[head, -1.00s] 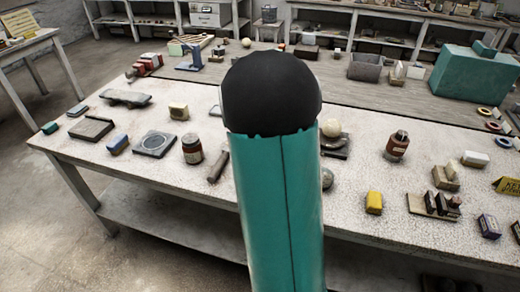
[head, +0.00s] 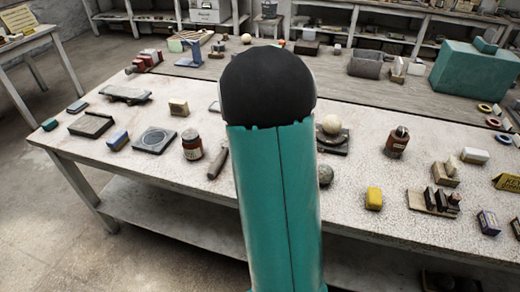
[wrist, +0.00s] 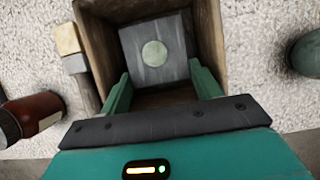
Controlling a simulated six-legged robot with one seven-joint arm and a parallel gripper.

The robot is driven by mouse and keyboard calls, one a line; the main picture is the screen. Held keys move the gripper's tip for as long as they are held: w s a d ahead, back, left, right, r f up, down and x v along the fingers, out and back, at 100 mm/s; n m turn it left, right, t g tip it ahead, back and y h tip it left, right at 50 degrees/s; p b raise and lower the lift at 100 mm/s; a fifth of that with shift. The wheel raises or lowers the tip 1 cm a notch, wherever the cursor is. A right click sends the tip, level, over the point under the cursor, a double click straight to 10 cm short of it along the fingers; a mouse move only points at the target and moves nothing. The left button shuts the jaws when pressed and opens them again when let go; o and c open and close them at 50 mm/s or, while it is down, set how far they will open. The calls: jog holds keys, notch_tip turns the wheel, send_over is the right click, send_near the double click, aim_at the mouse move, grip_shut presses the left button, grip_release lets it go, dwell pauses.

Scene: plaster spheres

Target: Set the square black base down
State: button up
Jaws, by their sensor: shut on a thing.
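The square black base (wrist: 155,77), dark grey with a pale green round spot in its middle, shows in the wrist view between the fingers of my gripper (wrist: 160,80). The fingers are shut on its two sides. A brown open-topped wooden box (wrist: 99,45) surrounds the base in this view. I cannot tell whether the base touches the box's floor. In the head view my teal arm with its black rounded joint hides the gripper, the held base and the box.
The speckled table (head: 270,225) bears several items, including a pale ball (head: 332,124) on a dark stand.

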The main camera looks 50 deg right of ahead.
jog(key=shift+f, duration=0.55)
jog(key=o, duration=1.5)
jog(key=shift+o, duration=0.2)
jog(key=shift+f, duration=0.1)
jog(key=shift+r, duration=2.15)
jog(key=shift+a+r, duration=0.1)
